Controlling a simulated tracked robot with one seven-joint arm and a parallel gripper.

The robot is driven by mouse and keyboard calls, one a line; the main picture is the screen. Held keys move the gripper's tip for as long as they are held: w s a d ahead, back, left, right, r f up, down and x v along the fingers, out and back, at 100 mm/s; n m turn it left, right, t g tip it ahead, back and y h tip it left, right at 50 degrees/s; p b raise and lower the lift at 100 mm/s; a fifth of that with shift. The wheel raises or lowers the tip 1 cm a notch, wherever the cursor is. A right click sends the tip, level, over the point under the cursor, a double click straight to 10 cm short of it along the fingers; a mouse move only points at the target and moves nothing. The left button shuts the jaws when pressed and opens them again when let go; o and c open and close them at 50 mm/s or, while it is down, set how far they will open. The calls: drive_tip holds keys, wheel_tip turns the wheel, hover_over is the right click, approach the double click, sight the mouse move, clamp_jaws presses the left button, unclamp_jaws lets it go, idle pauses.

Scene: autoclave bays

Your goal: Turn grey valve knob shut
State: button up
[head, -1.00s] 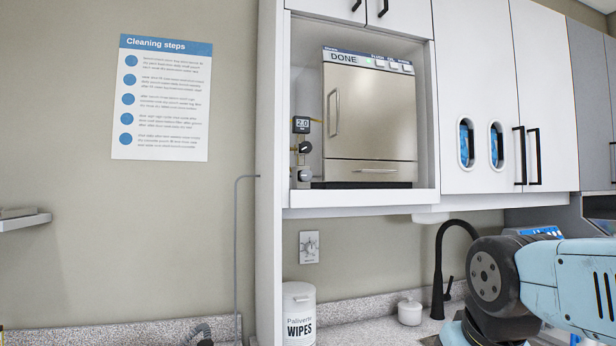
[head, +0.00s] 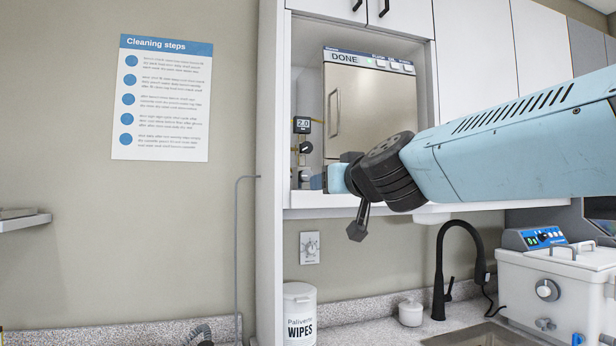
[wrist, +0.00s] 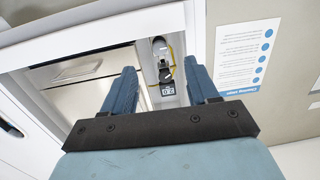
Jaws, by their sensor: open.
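The grey valve knob (head: 304,174) is the lowest fitting on the pipework left of the autoclave, below a black knob (head: 306,147) and a gauge reading 2.0 (head: 302,125). My gripper (head: 318,181) is just right of the grey knob in the head view, seen nearly end-on and partly hidden by my wrist. In the wrist view, the two blue fingers of my gripper (wrist: 159,66) are spread and empty. The pipework stands between them, apart from both, with the grey knob (wrist: 159,45) near the top and the gauge (wrist: 168,90) below.
The autoclave (head: 350,110) marked DONE fills the bay beside the pipework, partly hidden by my arm. The bay's side panel (head: 271,180) and lower shelf edge (head: 300,213) bound the space. A wipes tub (head: 300,314) and black tap (head: 440,270) are below.

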sight(307, 175)
drive_tip(key=shift+m+t+h, duration=0.3)
drive_tip(key=shift+t, duration=0.2)
drive_tip(key=shift+r+x, duration=0.35)
drive_tip(key=shift+x, duration=2.15)
drive_tip(key=shift+r+x, duration=0.3)
drive_tip(key=shift+x, duration=2.15)
drive_tip(key=shift+r+x, duration=0.35)
drive_tip(key=shift+x, duration=2.15)
drive_tip(key=shift+a, duration=0.1)
drive_tip(key=shift+c, duration=0.3)
drive_tip(key=shift+a, duration=0.1)
drive_tip(key=c, duration=0.9)
drive_tip(key=shift+c, duration=0.3)
